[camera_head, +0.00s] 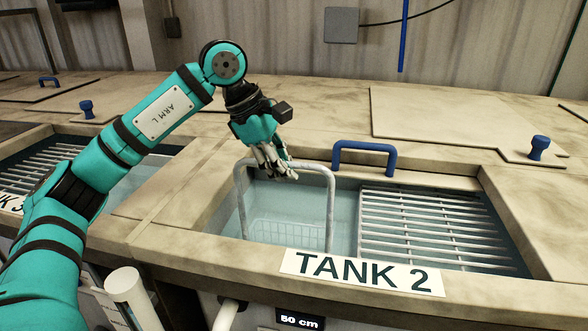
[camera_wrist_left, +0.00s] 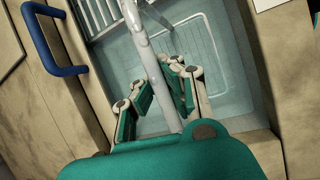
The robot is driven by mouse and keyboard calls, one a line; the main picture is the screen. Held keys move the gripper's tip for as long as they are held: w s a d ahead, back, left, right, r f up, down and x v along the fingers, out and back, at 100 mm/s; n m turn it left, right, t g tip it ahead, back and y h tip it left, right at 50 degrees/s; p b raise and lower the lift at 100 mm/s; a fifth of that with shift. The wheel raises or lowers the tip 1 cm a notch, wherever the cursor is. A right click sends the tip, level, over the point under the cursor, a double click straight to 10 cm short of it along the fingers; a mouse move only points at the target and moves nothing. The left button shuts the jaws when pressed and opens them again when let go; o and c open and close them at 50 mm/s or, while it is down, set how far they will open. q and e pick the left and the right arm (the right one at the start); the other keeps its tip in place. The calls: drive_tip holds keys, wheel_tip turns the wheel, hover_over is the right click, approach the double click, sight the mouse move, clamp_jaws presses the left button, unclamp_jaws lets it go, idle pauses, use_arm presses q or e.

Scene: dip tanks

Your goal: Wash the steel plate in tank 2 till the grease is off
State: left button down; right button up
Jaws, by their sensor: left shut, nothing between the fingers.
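Tank 2 (camera_head: 345,262), named by its front label (camera_head: 362,272), holds clear bluish water. A wire basket (camera_head: 285,232) sits under the water in its left part, with a tall grey hoop handle (camera_head: 331,210) rising above the rim. My left gripper (camera_head: 275,168) is at the top bar of this handle, shut with nothing held. In the left wrist view the handle (camera_wrist_left: 139,40) runs close by the fingers (camera_wrist_left: 163,92); whether they touch is unclear. I cannot make out the steel plate or any grease. My right gripper is not in view.
A slatted grate (camera_head: 430,225) covers the right part of tank 2. A blue handle (camera_head: 364,147) stands at its back edge. A blue knob (camera_head: 538,148) is on a lid at right. Another grated tank (camera_head: 40,165) lies at left. A display (camera_head: 299,320) reads 50 cm.

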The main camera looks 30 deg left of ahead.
sight(300, 168)
use_arm(q)
drive_tip(key=shift+s+a, duration=0.2)
drive_tip(key=shift+a, duration=0.6)
drive_tip(key=shift+w+d, duration=0.15)
drive_tip(key=shift+d, duration=0.4)
drive_tip(key=shift+w+d, duration=0.15)
drive_tip(key=shift+d, duration=0.4)
drive_tip(key=shift+r, duration=0.1)
drive_tip(key=shift+w+d+p, duration=0.15)
drive_tip(key=shift+d+p, duration=0.1)
drive_tip(key=shift+d, duration=0.35)
drive_tip(key=shift+w+d+p, duration=0.15)
drive_tip(key=shift+d+p, duration=0.05)
drive_tip(key=shift+d, duration=0.4)
drive_tip(key=shift+s+a, duration=0.2)
drive_tip(key=shift+a, duration=0.6)
drive_tip(key=shift+s+a, duration=0.2)
drive_tip(key=shift+a, duration=0.55)
drive_tip(key=shift+s+a, duration=0.2)
drive_tip(key=shift+a, duration=0.6)
drive_tip(key=shift+w+d, duration=0.15)
drive_tip(key=shift+d, duration=0.4)
drive_tip(key=shift+w+d, duration=0.15)
drive_tip(key=shift+d, duration=0.4)
